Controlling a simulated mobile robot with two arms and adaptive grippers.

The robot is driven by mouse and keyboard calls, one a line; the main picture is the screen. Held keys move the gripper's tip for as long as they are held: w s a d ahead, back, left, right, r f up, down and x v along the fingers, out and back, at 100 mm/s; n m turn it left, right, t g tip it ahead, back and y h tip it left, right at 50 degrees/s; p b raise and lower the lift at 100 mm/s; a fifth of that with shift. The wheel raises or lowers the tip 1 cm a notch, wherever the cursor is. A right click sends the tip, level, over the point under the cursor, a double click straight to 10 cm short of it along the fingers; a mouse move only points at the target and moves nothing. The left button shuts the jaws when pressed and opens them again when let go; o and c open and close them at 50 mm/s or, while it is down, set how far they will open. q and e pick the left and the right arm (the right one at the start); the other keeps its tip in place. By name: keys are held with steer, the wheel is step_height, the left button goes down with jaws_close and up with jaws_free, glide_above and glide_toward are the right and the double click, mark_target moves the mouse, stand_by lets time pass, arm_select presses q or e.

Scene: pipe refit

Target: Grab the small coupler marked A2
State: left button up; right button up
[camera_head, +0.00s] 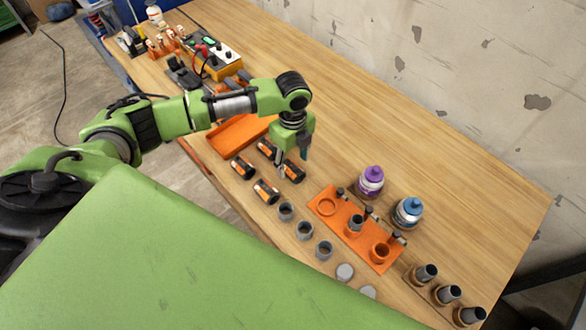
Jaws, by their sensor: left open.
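My left gripper (291,163) points down over the table, open and empty, with its fingertips close to a dark cylinder with an orange band (294,172). I cannot tell whether they touch it. Similar dark cylinders with orange bands lie beside it: one behind to the left (267,148), one farther left (243,167) and one nearer the front (265,192). Short grey rings stand in a row to the right: one (286,212), a second (304,231) and a third (323,250). No A2 mark is readable, so I cannot tell which is the A2 coupler. My right gripper is out of view.
An orange tray (232,140) lies behind the cylinders. An orange fixture plate (340,222) with ring holders and clamps lies to the right. A purple-capped bottle (370,182) and a blue-capped bottle (408,213) stand behind it. Dark pipe pieces (448,295) stand at right.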

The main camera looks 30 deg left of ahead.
mark_target(293, 167)
arm_select(q)
steer(key=f+p, duration=0.1)
steer(key=f, duration=0.3)
steer(key=shift+w, duration=0.2)
steer(key=shift+w+f+p, duration=0.1)
steer(key=shift+f+p, duration=0.2)
steer(key=shift+f, duration=0.25)
steer(key=c, duration=1.2)
